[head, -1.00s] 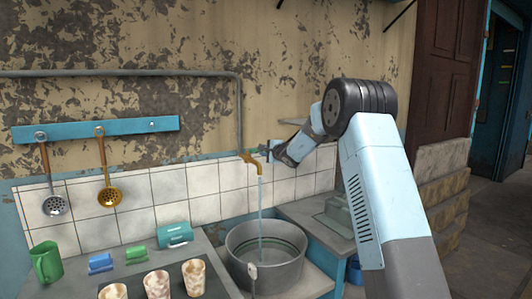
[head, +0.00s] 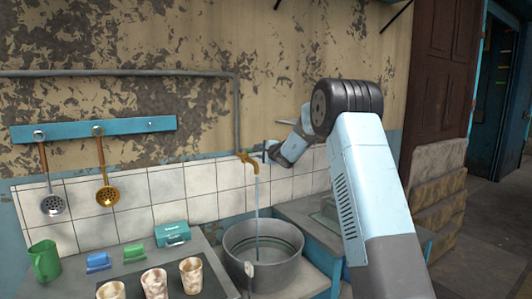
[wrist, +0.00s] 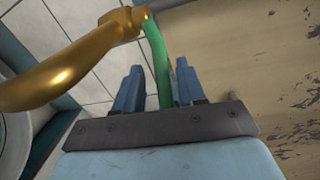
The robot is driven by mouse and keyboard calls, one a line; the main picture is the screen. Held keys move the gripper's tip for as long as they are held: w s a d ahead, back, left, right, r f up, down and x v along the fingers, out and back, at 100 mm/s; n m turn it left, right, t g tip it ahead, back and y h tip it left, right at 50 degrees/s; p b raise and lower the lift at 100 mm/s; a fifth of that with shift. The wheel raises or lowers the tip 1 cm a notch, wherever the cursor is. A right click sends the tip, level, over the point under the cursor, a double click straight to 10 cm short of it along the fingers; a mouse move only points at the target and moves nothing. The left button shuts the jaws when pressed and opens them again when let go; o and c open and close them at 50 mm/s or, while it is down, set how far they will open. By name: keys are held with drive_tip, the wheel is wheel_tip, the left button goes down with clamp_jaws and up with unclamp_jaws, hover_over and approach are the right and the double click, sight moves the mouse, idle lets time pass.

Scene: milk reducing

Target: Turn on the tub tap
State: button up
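The brass tap (head: 249,158) sticks out from the tiled wall above the round grey metal tub (head: 275,276). A thin stream of water (head: 257,205) runs from its spout down into the tub. In the wrist view the tap's gold body (wrist: 60,75) is at the upper left, and its green handle (wrist: 157,50) reaches down between my two blue fingers. My gripper (wrist: 158,75) is open around the handle, with a gap visible on both sides. In the head view my gripper (head: 266,151) is just right of the tap, small and partly hard to make out.
A grey pipe (head: 238,110) runs down the wall to the tap. Ladles hang from a blue rail (head: 70,131).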

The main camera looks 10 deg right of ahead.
drive_tip(key=v, duration=1.3)
drive_tip(key=shift+s+d, duration=0.2)
drive_tip(key=shift+s, duration=0.15)
